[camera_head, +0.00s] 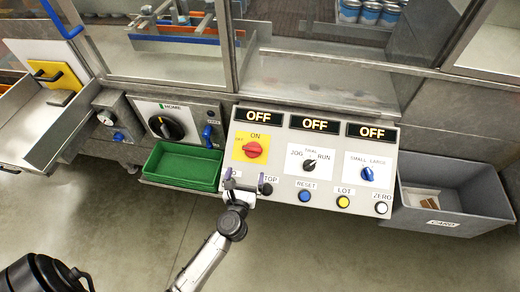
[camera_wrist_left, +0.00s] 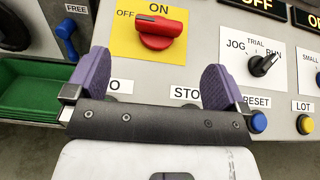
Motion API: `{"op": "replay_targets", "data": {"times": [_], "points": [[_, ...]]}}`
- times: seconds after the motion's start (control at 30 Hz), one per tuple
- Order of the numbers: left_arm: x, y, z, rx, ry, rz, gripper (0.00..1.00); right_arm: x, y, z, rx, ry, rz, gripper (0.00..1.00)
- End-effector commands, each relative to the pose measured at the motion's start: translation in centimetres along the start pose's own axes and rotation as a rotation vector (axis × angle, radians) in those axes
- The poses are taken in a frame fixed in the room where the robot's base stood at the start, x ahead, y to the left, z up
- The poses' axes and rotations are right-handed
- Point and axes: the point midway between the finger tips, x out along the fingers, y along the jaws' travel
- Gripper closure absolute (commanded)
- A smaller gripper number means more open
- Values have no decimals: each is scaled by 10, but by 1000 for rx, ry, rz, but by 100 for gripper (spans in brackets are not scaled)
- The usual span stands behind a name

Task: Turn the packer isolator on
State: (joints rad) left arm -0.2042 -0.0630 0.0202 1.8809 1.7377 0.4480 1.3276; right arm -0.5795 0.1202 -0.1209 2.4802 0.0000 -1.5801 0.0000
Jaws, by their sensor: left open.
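The packer isolator is a red rotary knob (camera_head: 253,150) on a yellow plate marked ON at the top and OFF at the left. Its grip bar lies roughly sideways, and the display (camera_head: 258,117) above it reads OFF. In the left wrist view the red knob (camera_wrist_left: 160,32) sits just beyond and between the purple fingertips. My left gripper (camera_head: 245,177) is open and empty, below the knob and in front of the lower panel edge. It also shows in the left wrist view (camera_wrist_left: 155,82), with its fingers apart and clear of the knob. My right gripper is not in view.
The panel also carries a black JOG/RUN selector (camera_head: 309,165), a blue SMALL/LARGE selector (camera_head: 367,174) and several push buttons along its lower edge. A green tray (camera_head: 181,166) is left of the panel, and a grey bin (camera_head: 455,192) is to the right. Open floor lies in front.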

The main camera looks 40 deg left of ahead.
Motion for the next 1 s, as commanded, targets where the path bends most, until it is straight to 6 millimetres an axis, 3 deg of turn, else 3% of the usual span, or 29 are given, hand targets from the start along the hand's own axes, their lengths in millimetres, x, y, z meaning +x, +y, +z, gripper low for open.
{"op": "replay_targets", "data": {"times": [0.2, 0.5, 0.7, 1.0], "points": [[43, 0, 2, 4, -4, -1, 0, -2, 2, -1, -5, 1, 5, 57], [91, 0, 2, 4, -4, -2, 0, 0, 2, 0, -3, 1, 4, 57], [109, -1, 1, 5, -3, -3, 0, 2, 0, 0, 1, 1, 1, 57], [116, 0, 2, 4, -3, -3, 0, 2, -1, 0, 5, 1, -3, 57]]}}
